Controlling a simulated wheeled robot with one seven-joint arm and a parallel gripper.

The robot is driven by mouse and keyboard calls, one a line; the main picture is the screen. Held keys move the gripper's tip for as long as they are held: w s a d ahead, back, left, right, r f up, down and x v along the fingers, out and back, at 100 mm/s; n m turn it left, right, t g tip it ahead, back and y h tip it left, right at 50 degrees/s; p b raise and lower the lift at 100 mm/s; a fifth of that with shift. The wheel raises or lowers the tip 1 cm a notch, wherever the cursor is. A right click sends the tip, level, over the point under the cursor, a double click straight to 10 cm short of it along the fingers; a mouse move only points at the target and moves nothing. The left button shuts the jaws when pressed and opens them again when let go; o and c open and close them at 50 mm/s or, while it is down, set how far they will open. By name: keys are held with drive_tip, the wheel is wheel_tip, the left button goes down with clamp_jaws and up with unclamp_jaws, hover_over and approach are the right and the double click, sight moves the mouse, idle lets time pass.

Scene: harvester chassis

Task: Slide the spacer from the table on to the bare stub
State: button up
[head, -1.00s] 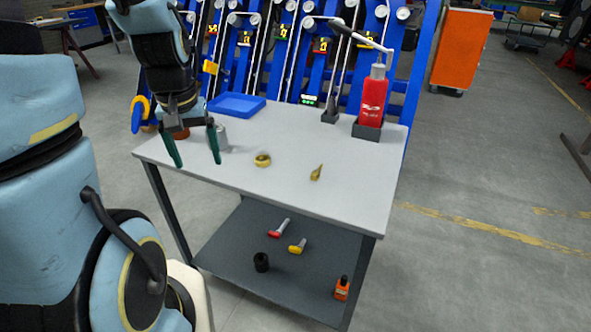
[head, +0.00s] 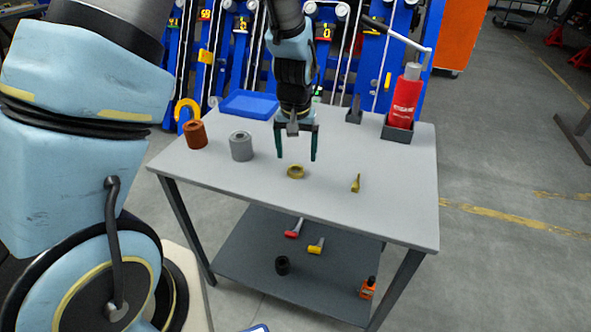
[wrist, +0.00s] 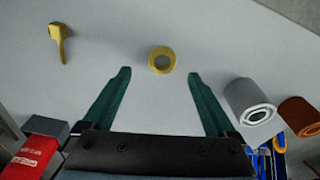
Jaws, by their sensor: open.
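A short brass ring (head: 295,177), the likely spacer, lies flat on the grey table (head: 225,185). My gripper (head: 297,158) is open and empty, pointing down above the ring. In the wrist view the ring (wrist: 151,62) lies just beyond the fingertips, about midway between the two green fingers (wrist: 158,73). A grey hollow cylinder (head: 241,147) and a copper-brown one (head: 195,135) stand to the left. They show at the right in the wrist view. The blue chassis (head: 338,62) stands behind the table with several white rollers. I cannot make out which stub is bare.
A brass pointed piece (head: 356,183) lies right of the ring. A blue tray (head: 248,105), a dark upright block (head: 354,110) and a red bottle (head: 405,98) in a holder stand along the back. The lower shelf (head: 330,270) holds several small items. The table's front is clear.

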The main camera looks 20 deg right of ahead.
sight(295, 165)
drive_tip(key=shift+w+f+p, duration=0.2)
drive_tip(key=shift+f+p, duration=0.35)
drive_tip(key=shift+f, duration=0.85)
drive_tip(key=shift+w+f+p, duration=0.2)
drive_tip(key=shift+f+p, duration=0.3)
drive_tip(key=shift+f, duration=0.85)
clamp_jaws()
